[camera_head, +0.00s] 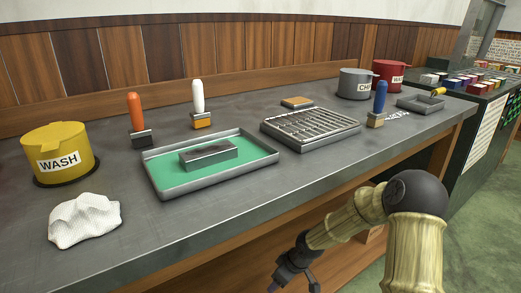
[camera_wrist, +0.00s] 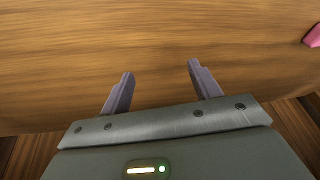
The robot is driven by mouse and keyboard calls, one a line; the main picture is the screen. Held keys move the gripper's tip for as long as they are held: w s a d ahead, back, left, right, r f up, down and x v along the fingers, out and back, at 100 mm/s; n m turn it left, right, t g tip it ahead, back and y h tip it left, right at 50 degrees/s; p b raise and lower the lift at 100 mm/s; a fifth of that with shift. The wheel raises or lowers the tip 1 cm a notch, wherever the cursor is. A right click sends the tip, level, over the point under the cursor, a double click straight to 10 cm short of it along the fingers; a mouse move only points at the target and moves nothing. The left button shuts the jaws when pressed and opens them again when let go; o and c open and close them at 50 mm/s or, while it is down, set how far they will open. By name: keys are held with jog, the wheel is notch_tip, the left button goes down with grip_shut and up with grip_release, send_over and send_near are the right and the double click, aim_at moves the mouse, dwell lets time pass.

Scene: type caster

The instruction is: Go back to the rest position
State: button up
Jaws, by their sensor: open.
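My gripper (camera_head: 294,280) hangs low in front of the bench, below the worktop edge, in the head view. In the wrist view my gripper (camera_wrist: 157,75) shows two grey fingers spread apart with nothing between them. A plain wood surface fills the view beyond the fingertips. My arm bends at a dark round joint at the lower right of the head view.
Green floor (camera_head: 480,240) is clear at right. A pink thing (camera_wrist: 313,38) shows at the wrist view's right edge.

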jog(key=s+d+r+m+h, duration=0.2)
jog(key=s+d+r+m, duration=0.3)
jog(key=s+r, duration=0.3)
jog(key=s+d+r+m+h, duration=0.2)
jog(key=s+d+r+m, duration=0.25)
jog(key=s+r, duration=0.4)
notch_tip(320, 180, up, 47)
jog(key=s+p, duration=0.1)
jog(key=p, duration=4.8)
jog(key=shift+a+r+t, duration=0.2)
jog(key=shift+t, duration=0.1)
jog(key=shift+s, duration=0.1)
